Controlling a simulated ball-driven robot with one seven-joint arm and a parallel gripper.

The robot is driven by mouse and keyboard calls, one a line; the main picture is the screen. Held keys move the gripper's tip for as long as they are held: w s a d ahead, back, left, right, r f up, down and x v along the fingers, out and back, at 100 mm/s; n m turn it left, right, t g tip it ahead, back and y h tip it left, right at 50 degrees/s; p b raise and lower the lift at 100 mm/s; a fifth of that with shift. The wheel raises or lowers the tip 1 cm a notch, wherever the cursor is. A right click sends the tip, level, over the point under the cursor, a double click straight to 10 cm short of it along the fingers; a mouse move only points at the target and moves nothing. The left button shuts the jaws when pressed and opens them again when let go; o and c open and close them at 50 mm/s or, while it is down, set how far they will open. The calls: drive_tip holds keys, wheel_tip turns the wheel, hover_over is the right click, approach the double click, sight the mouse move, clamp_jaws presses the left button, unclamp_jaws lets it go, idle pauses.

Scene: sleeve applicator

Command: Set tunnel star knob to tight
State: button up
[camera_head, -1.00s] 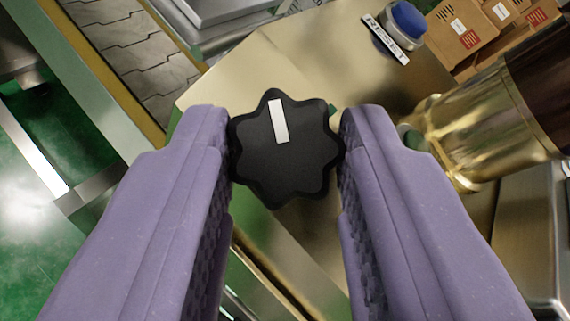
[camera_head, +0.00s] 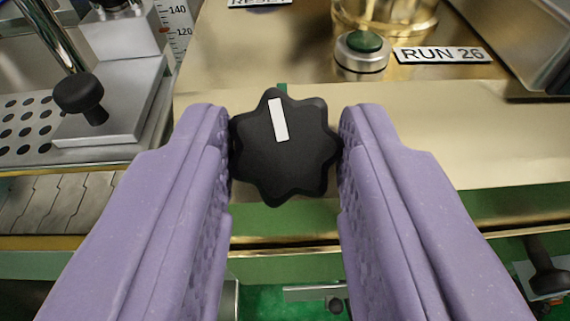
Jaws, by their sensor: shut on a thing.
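The star knob (camera_head: 284,165) is black with several rounded lobes and a white pointer bar on its face. It sits in the middle of the view in front of a brass-coloured panel. The pointer bar points up and slightly left in the picture. My gripper (camera_head: 286,145) has two purple, textured fingers, one on each side of the knob, and is shut on it. I see no tight or loose marking; the knob covers the panel directly behind it.
A green button (camera_head: 362,45) stands on the panel beside a RUN 26 label (camera_head: 443,55). A RESET label (camera_head: 258,2) is cut off at the top edge. Another black knob (camera_head: 81,95) is on a metal block at left. A black handle (camera_head: 545,268) is at lower right.

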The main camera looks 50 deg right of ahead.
drive_tip(key=shift+w+m+g+h+p, duration=0.15)
drive_tip(key=shift+m+g+h+p, duration=0.15)
drive_tip(key=shift+m+g+p, duration=0.7)
drive_tip(key=shift+m, duration=0.3)
drive_tip(key=o, duration=1)
drive_tip(key=shift+o, duration=0.2)
drive_tip(key=shift+a, duration=0.1)
drive_tip(key=p+v, duration=0.1)
drive_tip(key=v, duration=0.6)
drive_tip(key=shift+s+a+p, duration=0.25)
drive_tip(key=shift+s+p, duration=0.05)
drive_tip(key=shift+p, duration=0.1)
